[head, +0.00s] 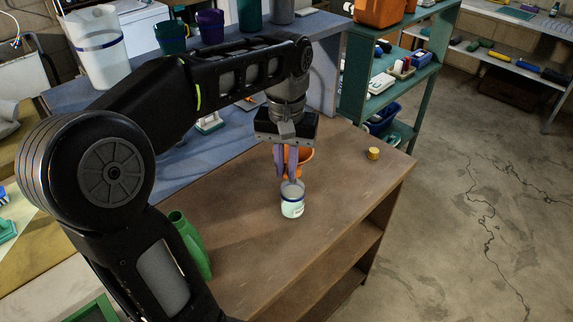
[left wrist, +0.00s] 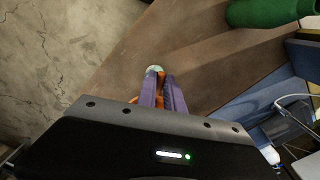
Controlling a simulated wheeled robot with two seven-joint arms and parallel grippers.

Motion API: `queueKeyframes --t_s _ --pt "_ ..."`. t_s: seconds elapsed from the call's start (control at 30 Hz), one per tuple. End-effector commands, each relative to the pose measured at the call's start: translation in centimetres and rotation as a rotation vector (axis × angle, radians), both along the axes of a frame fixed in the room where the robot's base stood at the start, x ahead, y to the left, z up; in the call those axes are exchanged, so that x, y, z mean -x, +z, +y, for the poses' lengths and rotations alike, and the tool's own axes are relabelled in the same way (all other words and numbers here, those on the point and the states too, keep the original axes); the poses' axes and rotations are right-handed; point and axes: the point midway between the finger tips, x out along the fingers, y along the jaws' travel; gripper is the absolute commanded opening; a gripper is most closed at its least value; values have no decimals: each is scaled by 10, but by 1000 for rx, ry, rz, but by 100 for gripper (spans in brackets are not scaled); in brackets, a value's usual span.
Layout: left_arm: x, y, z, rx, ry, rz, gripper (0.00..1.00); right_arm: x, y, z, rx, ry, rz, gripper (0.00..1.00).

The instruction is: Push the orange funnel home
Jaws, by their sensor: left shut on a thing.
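The orange funnel (head: 306,157) shows behind and to the right of my left gripper's purple fingers. My left gripper (head: 286,178) points down and is shut on the funnel, with its fingertips just above the mouth of a small clear jar (head: 292,204). The jar has a blue band and stands upright on the brown tabletop. In the left wrist view, orange shows between and beside the fingers (left wrist: 160,78), with the pale jar (left wrist: 154,69) just beyond the tips. The funnel's lower end is hidden, so I cannot tell whether it is inside the jar. My right gripper is out of view.
A yellow cap (head: 373,153) lies right of the jar on the brown table (head: 345,190). A green bottle (head: 190,245) is at the left, partly behind my arm. A teal shelf (head: 357,75) stands behind. The tabletop around the jar is mostly clear.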

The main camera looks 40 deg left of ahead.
Motion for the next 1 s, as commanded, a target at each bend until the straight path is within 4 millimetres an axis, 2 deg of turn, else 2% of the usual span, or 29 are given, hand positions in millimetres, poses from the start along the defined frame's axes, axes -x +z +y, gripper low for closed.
queueKeyframes --t_s 0.27,1.0 --pt "0 -1 0 0 0 0 0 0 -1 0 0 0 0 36" --pt "0 -23 0 0 0 0 0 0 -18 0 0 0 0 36"
